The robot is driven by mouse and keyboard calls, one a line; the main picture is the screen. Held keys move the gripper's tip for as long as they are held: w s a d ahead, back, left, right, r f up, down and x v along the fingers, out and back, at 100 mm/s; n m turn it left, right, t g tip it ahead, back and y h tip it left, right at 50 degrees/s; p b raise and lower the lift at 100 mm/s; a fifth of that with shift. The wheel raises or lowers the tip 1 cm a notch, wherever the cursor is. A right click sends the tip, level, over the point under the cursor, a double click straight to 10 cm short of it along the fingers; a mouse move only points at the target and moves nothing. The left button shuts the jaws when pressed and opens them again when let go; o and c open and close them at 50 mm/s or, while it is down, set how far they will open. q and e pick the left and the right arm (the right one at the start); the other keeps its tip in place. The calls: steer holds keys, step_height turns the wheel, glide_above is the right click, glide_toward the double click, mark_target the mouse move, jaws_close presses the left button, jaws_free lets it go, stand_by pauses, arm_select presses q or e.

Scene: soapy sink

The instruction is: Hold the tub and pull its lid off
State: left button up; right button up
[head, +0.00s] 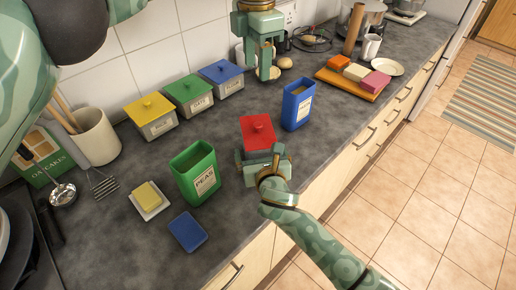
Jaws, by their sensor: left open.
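The tub with the red lid (258,131) stands on the dark counter near its front edge. The lid has a small knob and sits on the tub. My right gripper (264,160) is at the tub's front, its fingers towards either side of the body; it hides the lower front, and I cannot tell whether it grips. My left gripper (267,77) points down, open and empty, above the counter behind the tub and apart from the lid. Similar lidded tubs in yellow (152,115), green (189,94) and blue (222,77) stand by the wall.
An open green container (196,175) stands left of the red-lidded tub, and an open blue container (298,103) stands right of it. A board (350,85) with coloured blocks lies at right.

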steer(key=shift+w+a+f, duration=0.1)
steer(key=shift+w+f, duration=0.05)
steer(key=shift+w, duration=0.25)
